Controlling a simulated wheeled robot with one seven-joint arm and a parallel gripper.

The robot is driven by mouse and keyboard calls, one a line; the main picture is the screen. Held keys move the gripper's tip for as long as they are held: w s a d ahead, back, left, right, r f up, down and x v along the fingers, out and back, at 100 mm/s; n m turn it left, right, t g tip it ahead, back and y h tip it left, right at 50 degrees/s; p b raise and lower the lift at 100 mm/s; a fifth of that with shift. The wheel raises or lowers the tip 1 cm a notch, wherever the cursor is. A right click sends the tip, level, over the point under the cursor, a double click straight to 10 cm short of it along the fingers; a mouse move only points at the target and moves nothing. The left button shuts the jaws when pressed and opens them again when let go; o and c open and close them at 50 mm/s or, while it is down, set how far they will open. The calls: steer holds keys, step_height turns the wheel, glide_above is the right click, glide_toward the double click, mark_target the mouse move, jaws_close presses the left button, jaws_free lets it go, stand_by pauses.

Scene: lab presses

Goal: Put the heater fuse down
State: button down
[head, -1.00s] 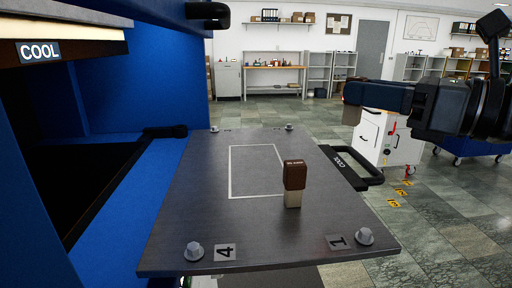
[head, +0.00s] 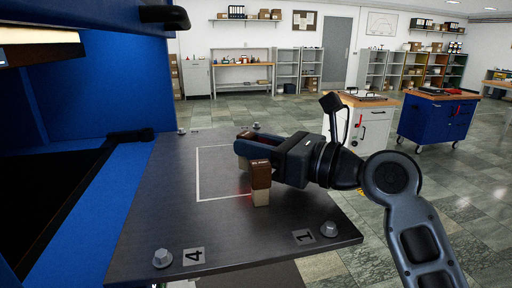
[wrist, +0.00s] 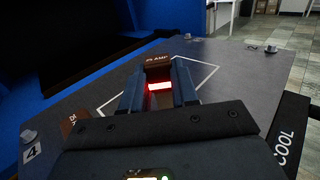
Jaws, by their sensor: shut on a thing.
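The heater fuse, a brown block, is between the fingertips of my gripper (head: 242,143); its brown top reads "25 AMP" in the wrist view (wrist: 158,61). My gripper is shut on it over the dark metal plate (head: 160,215), by the white outlined rectangle (head: 198,175). In the head view the fuse is mostly hidden behind the fingers; I cannot tell whether it touches the plate. A second fuse (head: 261,183), brown on top and pale below, stands upright on the plate in front of my gripper. It shows partly at left in the wrist view (wrist: 69,125).
The plate has bolts near its corners, including one by label 4 (head: 162,258) and one by label 1 (head: 328,229). A blue press frame (head: 100,90) rises on the left. White (head: 369,125) and blue (head: 436,120) cabinets stand beyond, on open floor.

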steer(key=shift+f, duration=0.2)
steer(key=shift+f, duration=0.15)
steer(key=c, duration=0.9)
jaws_free()
steer(key=shift+o, duration=0.2)
steer(key=b+v, duration=0.1)
steer(key=v, duration=1.1)
